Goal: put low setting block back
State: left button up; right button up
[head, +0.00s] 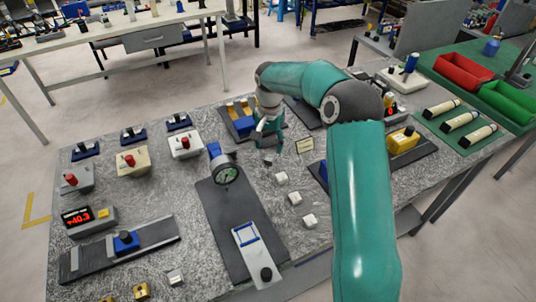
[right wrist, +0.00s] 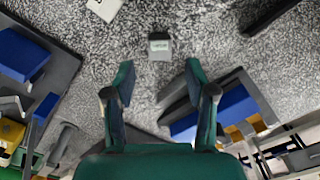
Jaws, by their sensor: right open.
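A small grey block (right wrist: 160,47) with a label lies on the speckled bench top, just beyond my right fingertips in the right wrist view. I cannot read the label surely, so I cannot tell whether it is the low setting block. In the head view the small grey block (head: 267,160) seems to lie just below the gripper. My right gripper (head: 266,130) also shows in the right wrist view (right wrist: 160,74); it is open, with nothing between its fingers. Several pale blocks, one of them a white block (head: 281,178), lie nearby in a row. My left gripper is out of view.
A dial gauge (head: 228,174) stands on a dark mat (head: 215,207) left of the pale blocks. A small sign (head: 305,145) stands right of the gripper. A blue-and-yellow fixture (head: 240,120) is close behind. A red display (head: 77,216) is at far left.

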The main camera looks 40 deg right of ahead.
aim_at(269, 157)
notch_tip(269, 157, up, 6)
jog(key=shift+r, duration=0.25)
dwell(0.5)
